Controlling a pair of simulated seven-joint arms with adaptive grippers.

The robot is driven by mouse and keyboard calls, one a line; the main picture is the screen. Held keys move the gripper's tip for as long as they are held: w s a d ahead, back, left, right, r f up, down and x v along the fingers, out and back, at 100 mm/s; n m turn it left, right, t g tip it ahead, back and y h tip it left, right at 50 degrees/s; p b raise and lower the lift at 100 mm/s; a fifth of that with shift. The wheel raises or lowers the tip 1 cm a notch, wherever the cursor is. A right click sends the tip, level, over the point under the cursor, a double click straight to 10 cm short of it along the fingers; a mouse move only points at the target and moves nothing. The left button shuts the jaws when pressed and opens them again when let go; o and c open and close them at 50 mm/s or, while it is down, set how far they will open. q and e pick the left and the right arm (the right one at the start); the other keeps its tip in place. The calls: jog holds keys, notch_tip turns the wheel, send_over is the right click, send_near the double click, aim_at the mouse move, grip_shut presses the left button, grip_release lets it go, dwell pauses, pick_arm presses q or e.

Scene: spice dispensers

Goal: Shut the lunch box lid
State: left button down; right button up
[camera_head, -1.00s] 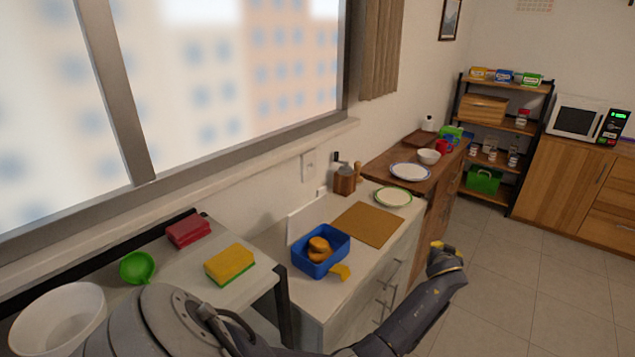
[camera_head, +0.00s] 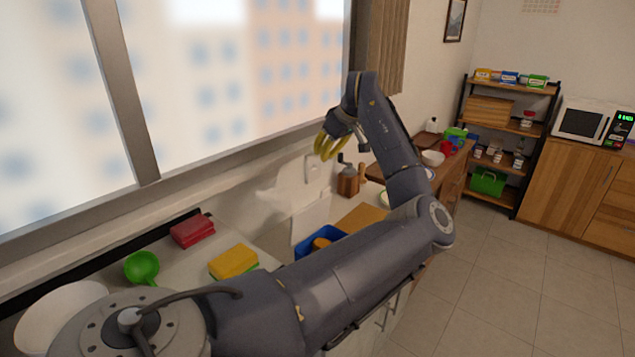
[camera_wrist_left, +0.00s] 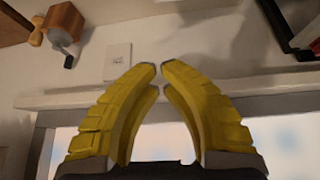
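The lunch box (camera_head: 303,248) is a blue open box with orange-brown food in it, on the white counter in the head view. My left arm hides its front part. A pale upright panel (camera_head: 309,222) at its back edge looks like the lid, standing open. My left gripper (camera_head: 328,146) has yellow fingers and is high above the counter near the wall, up and behind the box. In the left wrist view its curved fingertips (camera_wrist_left: 159,70) nearly meet, with only a thin gap and nothing between them. My right gripper is out of view.
A cutting board (camera_head: 361,217) lies right of the box, and a wooden grinder (camera_head: 348,181) stands behind it. A yellow sponge (camera_head: 233,262), a red block (camera_head: 192,231) and a green scoop (camera_head: 141,267) lie to the left. The window and wall are close behind my gripper.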

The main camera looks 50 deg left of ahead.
pick_arm(q)
jog(key=s+d+x, duration=0.1)
jog(key=s+x, duration=0.1)
jog(key=x, duration=0.8)
jog(key=shift+w+d+f+h, duration=0.1)
jog(key=shift+w+d+f, duration=0.05)
jog(key=shift+d, duration=0.45)
jog(key=shift+w+d+f+h, duration=0.1)
jog(key=shift+w+d+f, duration=0.05)
jog(key=shift+d, duration=0.45)
jog(key=shift+w+d+f+h, duration=0.1)
jog(key=shift+w+d, duration=0.05)
jog(key=shift+d, duration=0.45)
